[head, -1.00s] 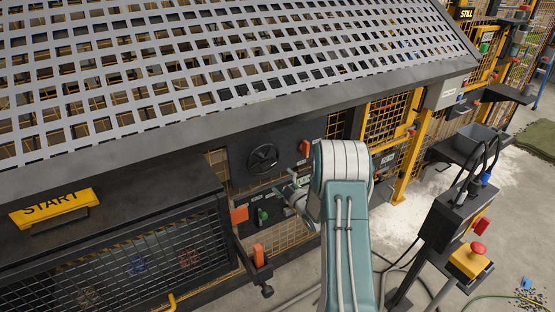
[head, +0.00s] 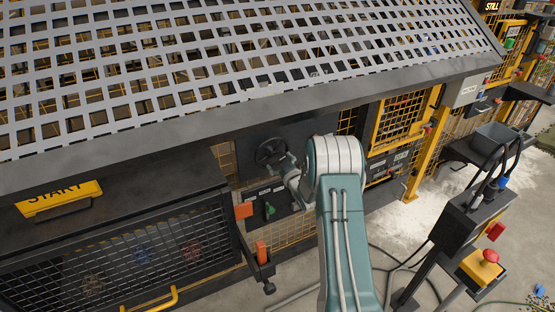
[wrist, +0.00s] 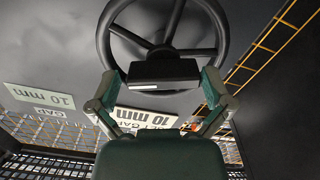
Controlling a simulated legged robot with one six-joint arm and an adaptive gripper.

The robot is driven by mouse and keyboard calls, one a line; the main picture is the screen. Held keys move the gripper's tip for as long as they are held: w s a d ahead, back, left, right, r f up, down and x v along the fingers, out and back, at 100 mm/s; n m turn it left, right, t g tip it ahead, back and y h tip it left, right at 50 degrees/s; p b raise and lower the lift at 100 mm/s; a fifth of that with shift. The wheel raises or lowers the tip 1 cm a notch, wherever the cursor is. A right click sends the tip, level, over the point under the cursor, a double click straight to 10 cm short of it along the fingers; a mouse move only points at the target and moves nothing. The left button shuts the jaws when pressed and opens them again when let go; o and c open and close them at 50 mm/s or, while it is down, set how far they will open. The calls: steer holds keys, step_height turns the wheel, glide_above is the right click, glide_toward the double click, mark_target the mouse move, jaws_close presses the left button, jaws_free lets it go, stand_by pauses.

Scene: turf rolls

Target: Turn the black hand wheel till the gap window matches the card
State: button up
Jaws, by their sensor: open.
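The black hand wheel (head: 270,151) is on the dark panel under the perforated guard. In the wrist view the wheel (wrist: 165,48) fills the top middle, showing rim, spokes and hub. My gripper (head: 284,166) is at the wheel's lower right in the head view. In the wrist view its fingers (wrist: 161,82) are spread, with a black block (wrist: 165,73) between them, in front of the wheel's lower part. I cannot tell whether they touch it. A pale plate (wrist: 40,97) marked "10 mm" and "GAP" and a white card (wrist: 146,116) marked "SET GAP 10 mm" lie below.
A green knob (head: 269,209) and an orange-red block (head: 243,210) are on the machine front near my gripper. The perforated guard (head: 250,60) overhangs the wheel. A pedestal with a red button (head: 490,256) stands at the right, with cables on the floor.

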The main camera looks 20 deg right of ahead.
steer(key=shift+w, duration=0.5)
steer(key=shift+w+a+r, duration=0.1)
steer(key=shift+w+a, duration=0.1)
steer(key=shift+a, duration=0.15)
steer(key=shift+d, duration=0.15)
steer(key=c, duration=1)
steer(key=shift+n, duration=0.7)
steer(key=o, duration=1)
